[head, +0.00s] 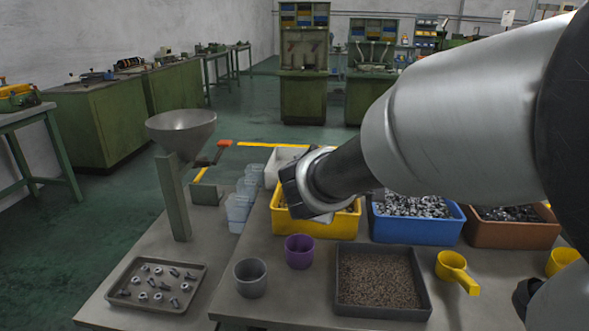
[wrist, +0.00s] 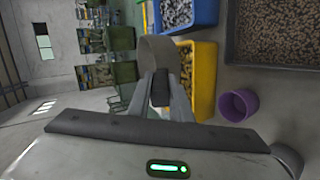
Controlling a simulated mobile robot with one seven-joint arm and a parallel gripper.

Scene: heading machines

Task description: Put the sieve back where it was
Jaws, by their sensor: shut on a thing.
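The sieve (wrist: 157,52) shows in the wrist view as a grey-beige curved band just beyond my fingertips. My gripper (wrist: 160,92) is shut on its dark handle (wrist: 160,88). The mesh cannot be made out. In the head view my gripper (head: 303,190) is above the near-left part of the yellow bin (head: 318,227), and my wrist hides the fingertips. A pale shape (head: 286,158) shows just behind my gripper; I cannot tell if it is the sieve.
A blue bin (head: 418,228), a brown bin (head: 510,234) and a dark tray of brown granules (head: 380,308) stand on the table. A purple cup (head: 299,251), grey cup (head: 250,278) and yellow scoop (head: 455,270) stand nearby. A funnel (head: 181,130) on a post and clear cups (head: 238,210) are left.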

